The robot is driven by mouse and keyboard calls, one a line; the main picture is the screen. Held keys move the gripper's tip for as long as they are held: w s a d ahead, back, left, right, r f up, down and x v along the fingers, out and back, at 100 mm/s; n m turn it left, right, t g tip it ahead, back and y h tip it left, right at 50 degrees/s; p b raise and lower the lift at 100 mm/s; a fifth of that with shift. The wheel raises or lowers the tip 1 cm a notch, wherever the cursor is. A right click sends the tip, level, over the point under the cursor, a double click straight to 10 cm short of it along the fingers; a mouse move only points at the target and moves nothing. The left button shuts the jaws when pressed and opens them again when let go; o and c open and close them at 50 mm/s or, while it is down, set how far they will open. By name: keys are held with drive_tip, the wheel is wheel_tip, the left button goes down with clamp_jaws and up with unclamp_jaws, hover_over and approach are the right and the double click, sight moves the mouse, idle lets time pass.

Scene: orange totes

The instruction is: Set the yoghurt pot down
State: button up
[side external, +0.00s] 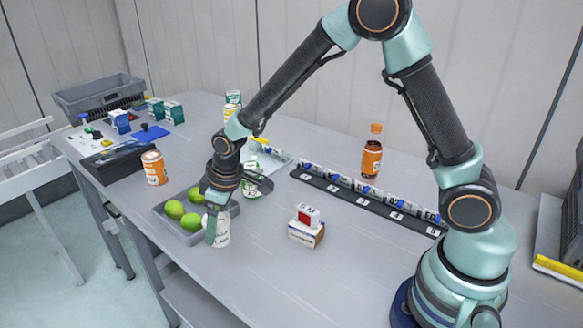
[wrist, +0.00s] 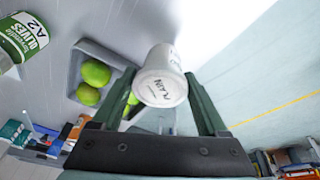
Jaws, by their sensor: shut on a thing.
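The yoghurt pot (side external: 222,229) is white, and in the wrist view its lid end (wrist: 161,88) reads PLAIN. My gripper (side external: 214,222) points down at the near side of the table, shut on the pot. In the wrist view its two dark green fingers (wrist: 163,100) stand on either side of the pot. In the side view a finger and the wrist hide part of the pot. The pot is close beside the right end of a grey tray (side external: 166,219) of limes. I cannot tell whether its base touches the table.
Green limes (side external: 174,209) lie in the tray. A black label rail (side external: 370,203), an orange bottle (side external: 372,152) and an orange can (side external: 154,168) stand farther off. The front-right table is clear.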

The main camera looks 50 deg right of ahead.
sight(220, 235)
drive_tip(key=shift+f, duration=1.8)
drive_tip(key=shift+f, duration=0.1)
drive_tip(key=o, duration=1.4)
drive_tip(key=v, duration=1.2)
drive_tip(key=s+d+r+m+t, duration=0.2)
drive_tip(key=s+d+r+m, duration=0.3)
drive_tip(key=s+d+r, duration=0.5)
drive_tip(key=shift+s+d+r+m+t+h, duration=0.35)
drive_tip(key=shift+s+d, duration=0.25)
drive_tip(key=shift+s, duration=1.15)
